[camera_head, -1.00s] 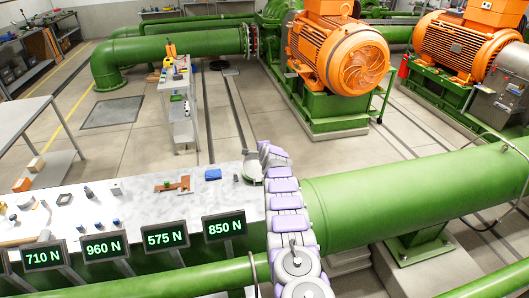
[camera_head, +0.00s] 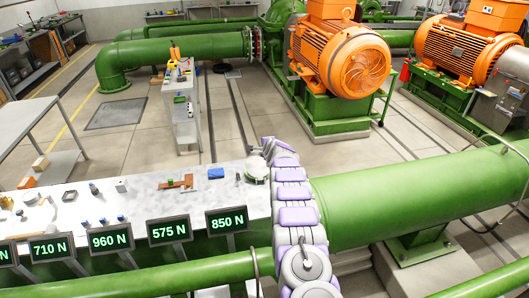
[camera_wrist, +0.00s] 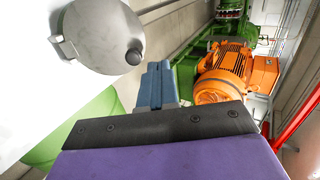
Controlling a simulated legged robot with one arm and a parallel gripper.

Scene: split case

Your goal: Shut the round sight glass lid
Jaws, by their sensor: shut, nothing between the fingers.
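The round sight glass lid (camera_wrist: 100,38) is a grey metal disc at the upper left of the wrist view. It has a dark round knob (camera_wrist: 133,57) at its right edge and a small hinge-like tab (camera_wrist: 57,39) at its left. In the head view the round sight glass (camera_head: 256,171) is at the right end of the white bench, partly behind my arm. My gripper (camera_wrist: 157,84) is shut and empty, its blue-grey fingers together just right of and below the knob, with a gap in the picture. I cannot tell whether the lid is fully seated.
A large green pipe (camera_head: 400,195) runs right of my arm. Open floor lies behind the bench.

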